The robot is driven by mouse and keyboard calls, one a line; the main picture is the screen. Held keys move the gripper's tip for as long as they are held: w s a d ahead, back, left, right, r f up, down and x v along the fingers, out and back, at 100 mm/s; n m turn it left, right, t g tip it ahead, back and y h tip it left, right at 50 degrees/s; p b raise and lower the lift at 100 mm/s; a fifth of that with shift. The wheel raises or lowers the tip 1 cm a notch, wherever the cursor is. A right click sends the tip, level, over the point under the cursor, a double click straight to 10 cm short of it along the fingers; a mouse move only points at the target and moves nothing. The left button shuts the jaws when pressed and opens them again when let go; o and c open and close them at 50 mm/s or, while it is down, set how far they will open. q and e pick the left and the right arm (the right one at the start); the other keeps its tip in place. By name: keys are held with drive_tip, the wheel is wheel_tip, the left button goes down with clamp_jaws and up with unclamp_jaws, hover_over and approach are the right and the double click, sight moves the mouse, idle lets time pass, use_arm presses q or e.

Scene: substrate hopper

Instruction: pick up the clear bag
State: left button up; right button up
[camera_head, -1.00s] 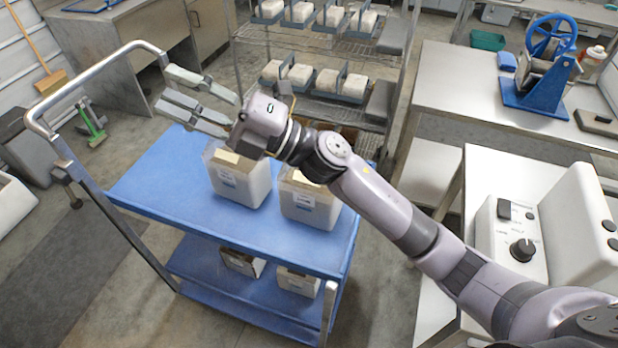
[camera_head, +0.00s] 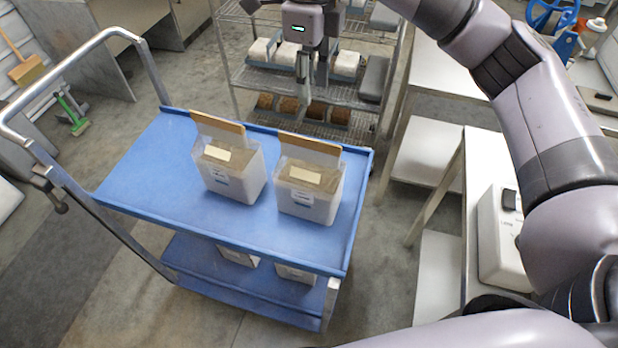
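Two clear bags stand upright side by side on the blue cart top (camera_head: 150,180). The left bag (camera_head: 230,180) and the right bag (camera_head: 308,195) each hold pale material, carry a white label and have a tan flap standing up at the back. My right gripper (camera_head: 312,78) points down beyond the cart's far edge, above and behind the right bag and apart from it. Its two fingers show a gap with nothing held between them. My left gripper is not in view.
A wire rack (camera_head: 258,75) with several bagged blocks stands behind the cart. The cart's metal handle (camera_head: 75,60) rises at left. A bench (camera_head: 485,185) with a pale machine (camera_head: 500,240) is at right. The left part of the cart top is clear.

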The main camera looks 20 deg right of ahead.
sight(310, 142)
wheel_tip(310, 142, down, 11)
drive_tip(key=p, duration=0.3)
drive_tip(key=shift+f+p, duration=0.2)
drive_tip(key=shift+p, duration=0.15)
drive_tip(key=shift+f+p, duration=0.25)
drive_tip(key=shift+p, duration=0.05)
wheel_tip(310, 142, down, 4)
drive_tip(key=p, duration=0.2)
drive_tip(key=shift+p, duration=0.4)
drive_tip(key=shift+f, duration=0.4)
drive_tip(key=shift+c, duration=0.2)
clamp_jaws()
